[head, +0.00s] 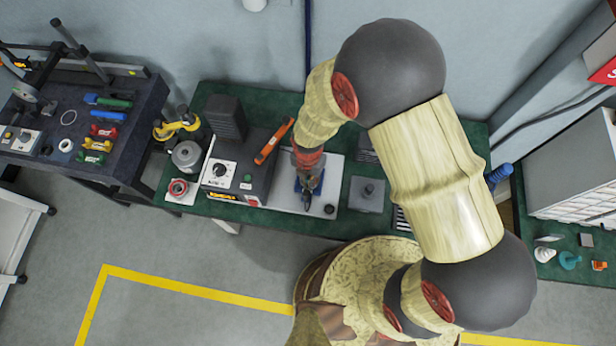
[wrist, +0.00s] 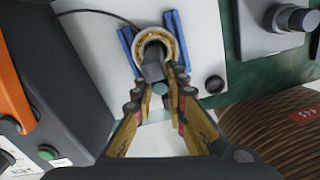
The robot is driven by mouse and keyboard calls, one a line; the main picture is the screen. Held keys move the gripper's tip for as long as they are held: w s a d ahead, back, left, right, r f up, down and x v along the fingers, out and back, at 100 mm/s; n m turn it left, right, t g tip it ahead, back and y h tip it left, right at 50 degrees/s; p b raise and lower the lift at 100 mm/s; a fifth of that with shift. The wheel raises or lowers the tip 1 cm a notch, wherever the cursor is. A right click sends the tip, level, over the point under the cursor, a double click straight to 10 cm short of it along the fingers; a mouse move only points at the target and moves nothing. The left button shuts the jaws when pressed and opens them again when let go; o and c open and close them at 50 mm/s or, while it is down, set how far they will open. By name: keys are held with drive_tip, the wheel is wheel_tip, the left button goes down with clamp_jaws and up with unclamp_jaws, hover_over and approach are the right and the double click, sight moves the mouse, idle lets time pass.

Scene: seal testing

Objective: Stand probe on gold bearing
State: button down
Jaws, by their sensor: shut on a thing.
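The gold bearing (wrist: 172,44) is a ring on a white plate, set between two blue blocks (wrist: 126,45) in the wrist view. The probe (wrist: 152,68) is a dark grey cylinder with a greenish near end. It overlaps the ring's opening in that view; I cannot tell whether it touches the bearing. My gripper (wrist: 159,90) is shut on the probe, one finger on each side. In the head view my gripper (head: 308,188) is over the white plate and hides most of the bearing and probe.
A dark tester box (head: 236,165) with a dial and an orange bar (head: 274,141) stands close on the left. A grey block with a knob (head: 368,192) is on the right. A round black knob (head: 329,209) is on the plate (head: 285,190). A thin cable crosses the plate's far side.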

drive_tip(key=shift+f, duration=0.2)
drive_tip(key=c, duration=1.7)
unclamp_jaws()
drive_tip(key=shift+r, duration=0.1)
drive_tip(key=shift+r+p, duration=2.3)
drive_tip(key=shift+r, duration=1.2)
